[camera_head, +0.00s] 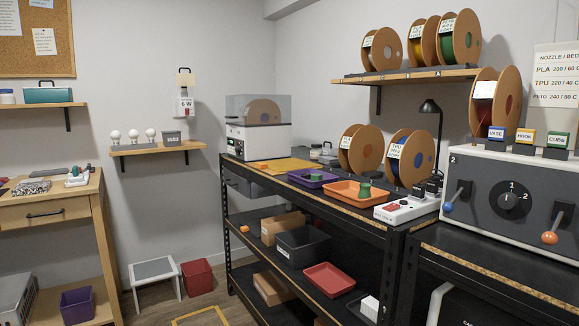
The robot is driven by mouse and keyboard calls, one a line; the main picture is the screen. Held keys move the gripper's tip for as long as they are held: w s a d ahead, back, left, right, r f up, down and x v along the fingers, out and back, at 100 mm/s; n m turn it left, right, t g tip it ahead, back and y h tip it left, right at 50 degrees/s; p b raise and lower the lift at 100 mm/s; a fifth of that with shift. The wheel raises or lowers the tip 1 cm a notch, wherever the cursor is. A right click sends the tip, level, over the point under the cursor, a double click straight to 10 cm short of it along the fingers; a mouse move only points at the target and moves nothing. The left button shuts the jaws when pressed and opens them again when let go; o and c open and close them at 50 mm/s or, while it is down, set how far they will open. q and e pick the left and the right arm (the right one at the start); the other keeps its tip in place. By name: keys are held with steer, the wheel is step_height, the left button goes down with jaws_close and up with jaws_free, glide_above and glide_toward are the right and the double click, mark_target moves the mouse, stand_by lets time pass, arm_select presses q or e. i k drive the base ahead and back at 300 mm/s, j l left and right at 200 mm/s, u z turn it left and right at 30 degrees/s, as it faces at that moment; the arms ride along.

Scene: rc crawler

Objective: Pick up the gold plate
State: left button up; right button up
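The gold plate (291,165) is a flat, yellow-gold sheet lying on the black workbench top, in front of the grey and white machine with a clear lid (258,128). A small orange piece (262,166) appears at its left edge. The purple tray (308,178) lies just to its right and nearer to me. Neither of my grippers shows in the head view.
An orange tray (345,191) holding a green item, spools (359,148) and a white power strip (407,208) stand farther right on the bench. A control box (510,200) fills the right side. A white stool (154,277) and a red bin (197,276) stand on the floor.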

mark_target(283, 165)
steer(key=j+z, duration=0.1)
steer(key=z, duration=0.3)
steer(key=i+j+z, duration=0.1)
steer(key=z, duration=0.35)
steer(key=j+z, duration=0.15)
steer(key=z, duration=0.25)
steer(key=j+z, duration=0.35)
steer(key=j, duration=0.15)
steer(key=k+j+z, duration=0.15)
steer(key=j+z, duration=0.2)
steer(key=j, duration=0.15)
steer(key=k+j+z, duration=0.15)
steer(key=j, duration=0.2)
steer(key=k+j+z, duration=0.1)
steer(key=j, duration=0.3)
steer(key=k+j+z, duration=0.15)
steer(key=j, duration=0.2)
steer(key=k+j, duration=0.15)
steer(key=j, duration=0.2)
steer(key=k+j, duration=0.15)
steer(key=j, duration=0.15)
steer(key=k+j, duration=0.15)
steer(key=j, duration=0.2)
steer(key=z, duration=0.05)
